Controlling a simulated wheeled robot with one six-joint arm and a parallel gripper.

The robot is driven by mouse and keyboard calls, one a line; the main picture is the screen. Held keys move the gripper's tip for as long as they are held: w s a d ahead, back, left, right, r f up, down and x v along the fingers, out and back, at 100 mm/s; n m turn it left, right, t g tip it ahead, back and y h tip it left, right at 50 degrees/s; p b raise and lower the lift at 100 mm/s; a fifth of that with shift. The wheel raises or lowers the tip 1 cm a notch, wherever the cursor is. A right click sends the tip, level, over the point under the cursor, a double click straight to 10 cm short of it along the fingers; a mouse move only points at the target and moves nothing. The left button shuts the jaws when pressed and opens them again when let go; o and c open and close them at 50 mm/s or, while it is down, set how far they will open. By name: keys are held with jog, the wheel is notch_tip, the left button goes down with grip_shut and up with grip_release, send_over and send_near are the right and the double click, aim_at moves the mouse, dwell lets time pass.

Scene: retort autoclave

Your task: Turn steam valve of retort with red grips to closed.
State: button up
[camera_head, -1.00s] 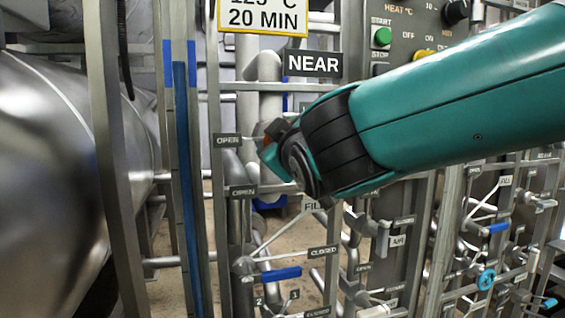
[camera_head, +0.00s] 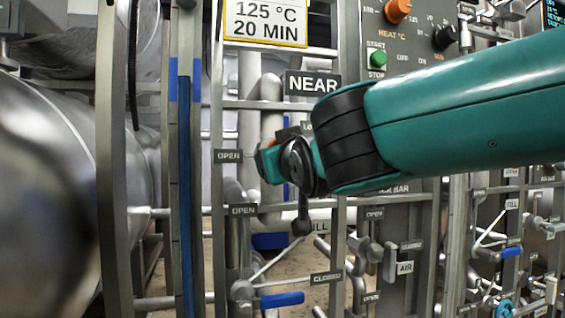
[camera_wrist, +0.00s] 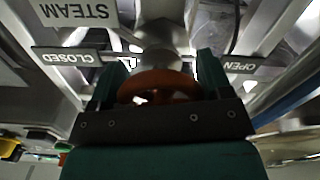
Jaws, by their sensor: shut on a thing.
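The steam valve's orange-red grip (camera_wrist: 158,86) shows in the wrist view as a curved piece between my two dark green fingers. My gripper (camera_wrist: 160,82) is shut on it, and it hides much of the valve. A "STEAM" plate (camera_wrist: 78,12) reads upside down at the upper left, with a "CLOSED" label (camera_wrist: 68,57) left of the grip and an "OPEN" label (camera_wrist: 240,67) to its right. In the head view my gripper (camera_head: 268,163) is at the pipe frame, right of an "OPEN" label (camera_head: 228,156). The handle's exact angle is hidden.
A "NEAR" sign (camera_head: 313,83) hangs just above my gripper. A blue-gripped lever (camera_head: 282,300) and "CLOSED" label (camera_head: 326,278) are below. A control panel (camera_head: 410,52) stands behind my arm. A big steel vessel (camera_head: 50,190) is at the left.

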jog(key=shift+f, duration=0.15)
jog(key=o, duration=0.9)
jog(key=b+v, duration=0.1)
jog(key=v, duration=1.6)
jog(key=shift+s+d+b, duration=0.1)
jog(key=shift+s+b, duration=0.1)
jog(key=shift+b, duration=0.15)
